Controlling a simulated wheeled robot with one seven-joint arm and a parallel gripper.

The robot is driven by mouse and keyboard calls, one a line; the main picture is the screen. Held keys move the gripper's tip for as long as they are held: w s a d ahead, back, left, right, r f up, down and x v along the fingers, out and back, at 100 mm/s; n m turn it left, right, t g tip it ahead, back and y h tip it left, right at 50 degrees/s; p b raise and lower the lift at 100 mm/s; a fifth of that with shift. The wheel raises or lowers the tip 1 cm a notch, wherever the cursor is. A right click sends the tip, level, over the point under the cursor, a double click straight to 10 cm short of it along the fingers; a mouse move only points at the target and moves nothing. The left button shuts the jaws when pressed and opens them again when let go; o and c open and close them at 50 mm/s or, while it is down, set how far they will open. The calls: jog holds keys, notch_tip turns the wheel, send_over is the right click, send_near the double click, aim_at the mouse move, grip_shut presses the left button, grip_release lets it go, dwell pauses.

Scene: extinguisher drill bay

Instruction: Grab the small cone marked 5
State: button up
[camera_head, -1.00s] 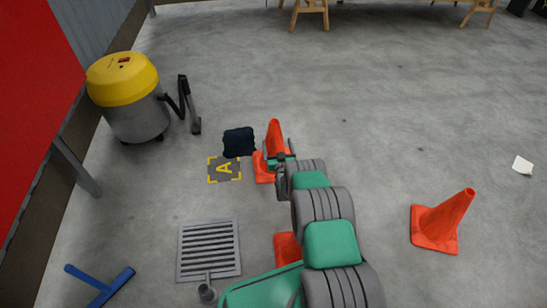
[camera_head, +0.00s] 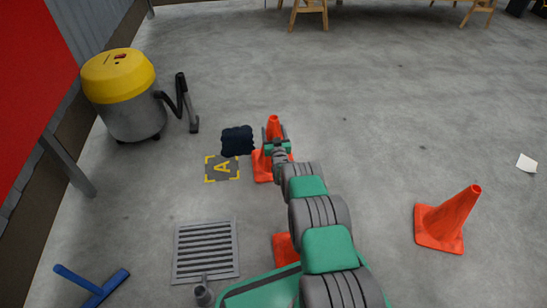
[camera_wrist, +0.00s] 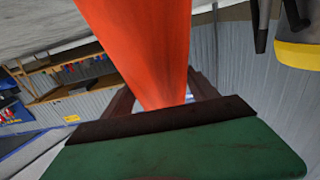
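An orange cone (camera_head: 274,124) stands upright beside the yellow A marking. My gripper (camera_head: 277,138) is at this cone's upper part, with its fingers spread to either side. In the wrist view the cone (camera_wrist: 150,45) fills the middle, between the two dark fingers of my gripper (camera_wrist: 164,97). I cannot tell whether either finger touches it. Two more orange cones are in view: one (camera_head: 284,248) is mostly hidden by my arm, the other (camera_head: 450,218) stands clear at the right. No number is readable on any cone.
A dark crumpled cloth (camera_head: 237,141) lies just left of the cone, above the A marking (camera_head: 222,167). A yellow-topped vacuum (camera_head: 125,95), a floor grate (camera_head: 206,250) and a blue squeegee (camera_head: 95,287) are at the left. The floor at right is mostly free.

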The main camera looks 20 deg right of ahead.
grip_shut()
jog(key=shift+r, duration=0.1)
dwell(0.6)
